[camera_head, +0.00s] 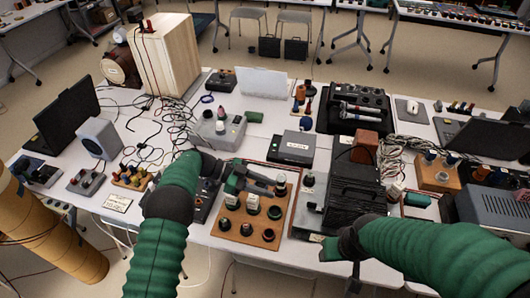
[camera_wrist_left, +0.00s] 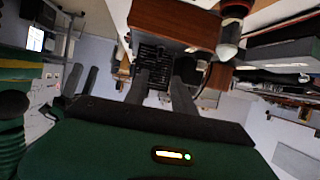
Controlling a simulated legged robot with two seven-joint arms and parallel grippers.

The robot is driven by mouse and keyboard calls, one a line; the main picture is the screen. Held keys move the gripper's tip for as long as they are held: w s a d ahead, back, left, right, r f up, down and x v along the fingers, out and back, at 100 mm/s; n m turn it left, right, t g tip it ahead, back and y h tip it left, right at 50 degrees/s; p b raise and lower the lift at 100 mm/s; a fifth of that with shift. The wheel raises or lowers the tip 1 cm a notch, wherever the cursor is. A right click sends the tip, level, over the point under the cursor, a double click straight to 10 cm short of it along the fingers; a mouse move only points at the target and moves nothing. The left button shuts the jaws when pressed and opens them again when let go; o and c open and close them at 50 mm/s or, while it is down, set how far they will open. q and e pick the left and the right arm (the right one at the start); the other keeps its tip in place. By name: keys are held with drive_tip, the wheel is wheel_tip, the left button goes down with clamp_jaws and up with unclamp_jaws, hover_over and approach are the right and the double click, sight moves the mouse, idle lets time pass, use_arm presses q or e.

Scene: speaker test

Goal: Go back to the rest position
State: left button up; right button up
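My left arm comes in from the left in a green sleeve. Its gripper (camera_head: 268,183) reaches right, above a wooden board (camera_head: 232,232) with several dark round pieces and jars. In the left wrist view its two dark fingers (camera_wrist_left: 162,95) stand apart with nothing visible between them. A reddish-brown box (camera_wrist_left: 172,22) and a black ribbed part show beyond the fingers. My right arm comes in from the right, also in a green sleeve. Its gripper (camera_head: 338,250) is low near the table's front edge, and its fingers are too unclear to judge.
A black ribbed device (camera_head: 352,195) stands between the board and my right arm. The white table (camera_head: 235,105) is crowded with a wooden speaker cabinet (camera_head: 166,55), a black laptop (camera_head: 66,115), a grey speaker (camera_head: 99,138) and loose cables. A cardboard column (camera_head: 45,230) stands at left.

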use_arm(q)
drive_tip(key=w+a+r+n+t, duration=0.4)
drive_tip(key=w+r+n+t, duration=0.1)
drive_tip(key=w+r+t, duration=0.4)
drive_tip(key=w+a+r+n+t+y, duration=0.2)
drive_tip(key=a+r+n+t+y, duration=0.2)
drive_tip(key=a+n+t+y, duration=0.55)
drive_tip(key=s+a+f+n+g+y, duration=0.35)
drive_tip(key=s+a+g, duration=0.35)
drive_tip(key=s+a, duration=0.4)
drive_tip(key=s+f+n+g, duration=0.1)
drive_tip(key=s+f+g, duration=0.2)
drive_tip(key=s, duration=0.9)
drive_tip(key=s+d+f+n+g, duration=0.1)
drive_tip(key=s+f+g, duration=0.2)
drive_tip(key=s, duration=0.9)
drive_tip(key=shift+f, duration=0.55)
drive_tip(key=shift+d+g, duration=0.15)
drive_tip(key=shift+g, duration=0.1)
